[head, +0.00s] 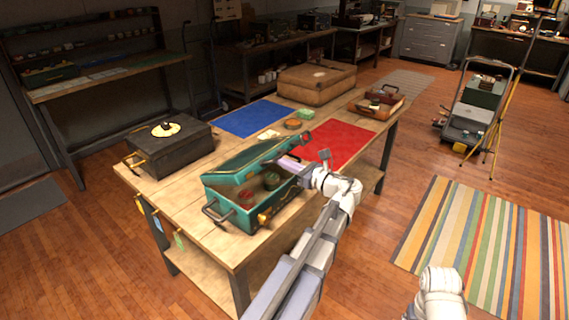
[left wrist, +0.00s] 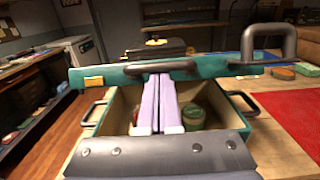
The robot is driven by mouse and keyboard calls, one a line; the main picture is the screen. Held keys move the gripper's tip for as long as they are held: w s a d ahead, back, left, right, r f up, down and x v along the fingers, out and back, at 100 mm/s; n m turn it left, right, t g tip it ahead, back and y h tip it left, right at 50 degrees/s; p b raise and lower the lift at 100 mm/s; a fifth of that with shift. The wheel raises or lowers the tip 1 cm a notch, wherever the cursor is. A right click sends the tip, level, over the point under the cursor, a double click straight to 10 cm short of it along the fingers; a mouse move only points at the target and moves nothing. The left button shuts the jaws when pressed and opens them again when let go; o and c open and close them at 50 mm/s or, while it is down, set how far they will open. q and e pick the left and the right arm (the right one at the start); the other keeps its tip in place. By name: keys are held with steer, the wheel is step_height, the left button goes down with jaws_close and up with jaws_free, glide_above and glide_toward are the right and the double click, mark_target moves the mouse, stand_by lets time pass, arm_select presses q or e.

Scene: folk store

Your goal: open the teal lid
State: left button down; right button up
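The teal lid (head: 243,162) of a teal box (head: 232,216) is raised at a tilt, with an open gap under it. In the left wrist view the lid (left wrist: 220,71) crosses the picture as a teal edge with dark handles. The box (left wrist: 122,105) below shows its inside, with a green round tin (left wrist: 194,116) in it. My left gripper (head: 286,160) is at the lid's right side. In the left wrist view its lavender fingers (left wrist: 158,82) lie close together, tips at the lid's edge under a dark handle (left wrist: 162,67). My right gripper is out of view.
A black case (head: 168,148) stands on the wooden table left of the box. A blue mat (head: 250,118), a red mat (head: 343,143) and a brown case (head: 317,84) lie farther back. Bare tabletop (head: 165,198) is free at the box's left.

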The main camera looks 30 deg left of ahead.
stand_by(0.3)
arm_select(q)
steer(key=shift+a+r+p, duration=0.2)
steer(key=shift+r+p, duration=0.3)
steer(key=shift+a+r+p, duration=0.2)
steer(key=shift+r+p, duration=0.3)
steer(key=shift+a+r, duration=0.15)
steer(key=shift+w+a+r+p, duration=0.1)
steer(key=shift+a+r+p, duration=0.25)
steer(key=shift+r+p, duration=0.25)
steer(key=shift+a+r+p, duration=0.35)
steer(key=shift+r+p, duration=0.15)
steer(key=shift+p, duration=0.15)
steer(key=d, duration=1.1)
steer(key=shift+s, duration=0.4)
